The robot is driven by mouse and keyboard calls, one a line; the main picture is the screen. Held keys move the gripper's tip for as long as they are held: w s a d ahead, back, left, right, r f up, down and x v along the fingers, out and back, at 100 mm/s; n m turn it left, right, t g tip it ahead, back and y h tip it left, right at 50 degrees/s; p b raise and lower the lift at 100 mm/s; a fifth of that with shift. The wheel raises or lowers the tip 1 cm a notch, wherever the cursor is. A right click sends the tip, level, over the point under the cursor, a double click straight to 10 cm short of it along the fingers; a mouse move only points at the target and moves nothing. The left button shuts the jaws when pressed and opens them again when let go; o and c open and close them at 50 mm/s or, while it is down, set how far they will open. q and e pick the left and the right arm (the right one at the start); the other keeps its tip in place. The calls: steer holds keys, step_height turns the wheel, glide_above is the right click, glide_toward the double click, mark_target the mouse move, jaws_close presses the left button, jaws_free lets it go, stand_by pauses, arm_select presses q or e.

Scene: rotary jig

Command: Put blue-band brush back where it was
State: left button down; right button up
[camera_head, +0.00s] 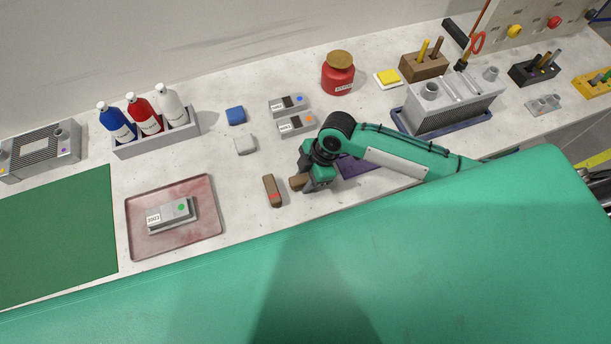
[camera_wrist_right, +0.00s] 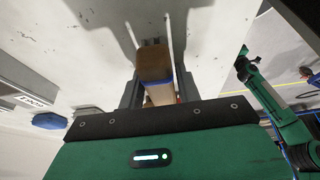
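The blue-band brush (camera_head: 297,183) shows in the head view as a short brown end sticking out left of my right gripper (camera_head: 314,183). In the right wrist view the brush (camera_wrist_right: 155,62) has a brown block end, a blue band and a paler part. It sits between the two dark fingers of my right gripper (camera_wrist_right: 157,92), which look closed on its sides. Whether it touches the table is unclear. A red-band brush (camera_head: 272,190) lies just to the left. A green arm at the right of the wrist view, seemingly my left, has an unclear gripper (camera_wrist_right: 243,65).
A purple mat (camera_head: 357,168) is partly hidden behind my right arm. A reddish tray (camera_head: 172,247) with a labelled block is at left. Blue (camera_head: 236,115) and grey (camera_head: 245,145) blocks and labelled blocks (camera_head: 296,124) lie behind. Bare table lies between tray and red-band brush.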

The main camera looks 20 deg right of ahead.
steer(key=shift+o, duration=1.1)
steer(key=shift+r, duration=0.25)
steer(key=b+v, duration=0.2)
steer(key=v, duration=1)
steer(key=shift+s+f, duration=0.1)
steer(key=shift+f, duration=0.05)
